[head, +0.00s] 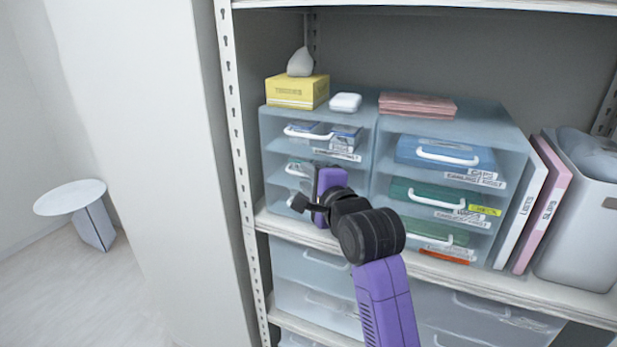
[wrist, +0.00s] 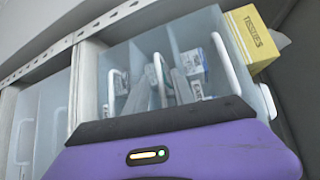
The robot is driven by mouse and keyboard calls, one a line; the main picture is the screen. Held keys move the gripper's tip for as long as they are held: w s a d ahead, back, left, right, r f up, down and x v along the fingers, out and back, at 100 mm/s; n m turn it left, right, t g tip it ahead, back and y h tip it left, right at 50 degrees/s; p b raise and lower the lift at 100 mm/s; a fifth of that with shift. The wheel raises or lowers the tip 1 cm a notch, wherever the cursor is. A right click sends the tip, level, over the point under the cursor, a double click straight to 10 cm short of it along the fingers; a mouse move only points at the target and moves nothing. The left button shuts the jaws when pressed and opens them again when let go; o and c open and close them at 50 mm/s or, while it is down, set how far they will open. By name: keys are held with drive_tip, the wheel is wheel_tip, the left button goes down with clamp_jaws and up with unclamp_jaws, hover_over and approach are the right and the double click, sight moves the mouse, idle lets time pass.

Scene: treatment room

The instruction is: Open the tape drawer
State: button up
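In the head view the left clear drawer unit (head: 366,140) stands on the shelf, with stacked drawers and white loop handles. Its top drawer (head: 323,137) shows blue and white packs and a label too small to read. A lower handle (head: 296,167) shows beside my gripper. I cannot read which drawer is marked tape. My gripper (head: 304,208), purple and black, is in front of the unit's lower drawers and hides part of them. In the wrist view the drawers appear turned sideways, with several white handles (wrist: 230,64). The fingertips are unclear, and contact with a handle cannot be told.
A yellow tissue box (head: 297,92) and a small white case (head: 345,102) sit on top. The right drawer unit (head: 512,150) holds blue and green contents. Binders (head: 540,205) and a grey bin (head: 585,235) stand farther right. A shelf post (head: 236,120) is close on the left.

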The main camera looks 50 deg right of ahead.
drive_tip(key=shift+c, duration=0.2)
clamp_jaws()
idle(1.2)
